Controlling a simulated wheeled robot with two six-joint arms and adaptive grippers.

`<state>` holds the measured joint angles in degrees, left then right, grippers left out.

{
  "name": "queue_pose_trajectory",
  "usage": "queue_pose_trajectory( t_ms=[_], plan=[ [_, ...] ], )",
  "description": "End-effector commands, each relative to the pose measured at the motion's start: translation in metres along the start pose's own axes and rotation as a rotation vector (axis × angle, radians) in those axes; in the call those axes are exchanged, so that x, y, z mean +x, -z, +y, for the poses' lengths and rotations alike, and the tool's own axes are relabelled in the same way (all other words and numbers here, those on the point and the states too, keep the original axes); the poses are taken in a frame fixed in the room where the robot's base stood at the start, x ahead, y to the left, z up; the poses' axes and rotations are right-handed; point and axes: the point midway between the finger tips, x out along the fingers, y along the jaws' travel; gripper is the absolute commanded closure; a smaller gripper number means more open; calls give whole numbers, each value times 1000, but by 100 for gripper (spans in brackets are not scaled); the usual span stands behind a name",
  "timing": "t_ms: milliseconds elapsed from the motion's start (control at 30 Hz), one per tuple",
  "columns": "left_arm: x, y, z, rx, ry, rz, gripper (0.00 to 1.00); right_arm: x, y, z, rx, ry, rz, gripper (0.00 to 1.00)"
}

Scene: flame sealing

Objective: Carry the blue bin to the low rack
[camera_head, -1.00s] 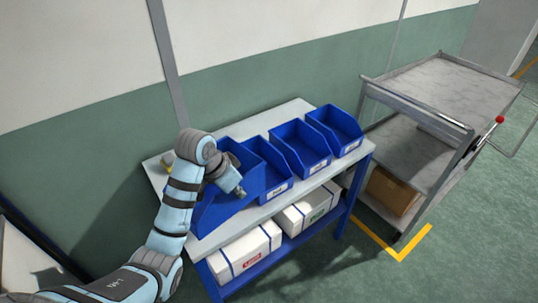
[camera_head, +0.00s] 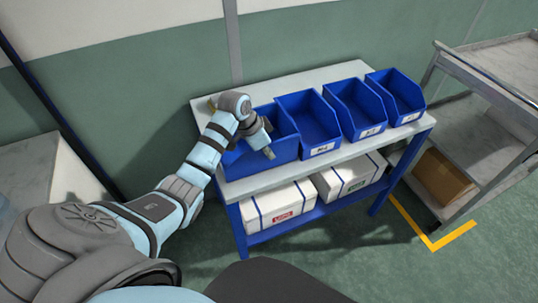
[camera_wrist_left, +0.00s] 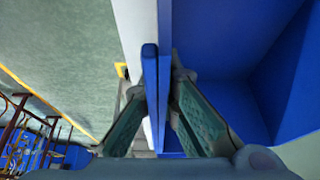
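The leftmost blue bin (camera_head: 262,148) is at the left end of a blue-framed table, turned so a long side faces me. I cannot tell whether it touches the tabletop. My left gripper (camera_head: 268,152) is over this bin and partly hides it. In the left wrist view, the gripper fingers (camera_wrist_left: 157,88) are close on both sides of the bin's upright wall (camera_wrist_left: 151,75), with the blue interior to the right. They look shut on the wall. My right gripper is out of view. I cannot tell which piece is the low rack.
Three more blue bins (camera_head: 310,125) stand in a row on the table (camera_head: 290,82). White boxes (camera_head: 278,208) fill its lower shelf. A grey cart (camera_head: 475,150) with a cardboard box (camera_head: 440,178) stands at right. A pale surface (camera_head: 45,165) is at far left. Floor in front is clear.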

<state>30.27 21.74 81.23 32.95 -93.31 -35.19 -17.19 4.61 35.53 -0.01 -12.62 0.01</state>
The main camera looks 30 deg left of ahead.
Motion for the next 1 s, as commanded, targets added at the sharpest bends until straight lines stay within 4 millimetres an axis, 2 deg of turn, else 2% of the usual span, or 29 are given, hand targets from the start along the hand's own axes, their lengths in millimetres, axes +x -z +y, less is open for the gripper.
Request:
queue_pose_trajectory(
  t_ms=[67, 267, 300, 400, 700, 767, 867, 1000],
  plan=[
    [8, -3, 0, 0, 1, 1, 100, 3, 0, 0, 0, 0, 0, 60],
    [8, -3, 0, 1, 2, 1, 100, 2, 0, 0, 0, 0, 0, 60],
    [8, -3, 0, 0, 1, 0, 91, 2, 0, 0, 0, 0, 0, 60],
    [8, -3, 0, 0, 1, 1, 75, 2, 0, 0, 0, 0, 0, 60],
    [6, -3, 0, 0, 1, 1, 75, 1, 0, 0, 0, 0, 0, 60],
    [1, -2, 0, 0, 2, 2, 75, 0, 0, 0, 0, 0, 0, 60],
    [-18, -2, -1, 2, 4, 3, 75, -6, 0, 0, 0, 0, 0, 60],
    [-58, -1, -1, 4, 6, 2, 75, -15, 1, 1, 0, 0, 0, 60]
  ],
)
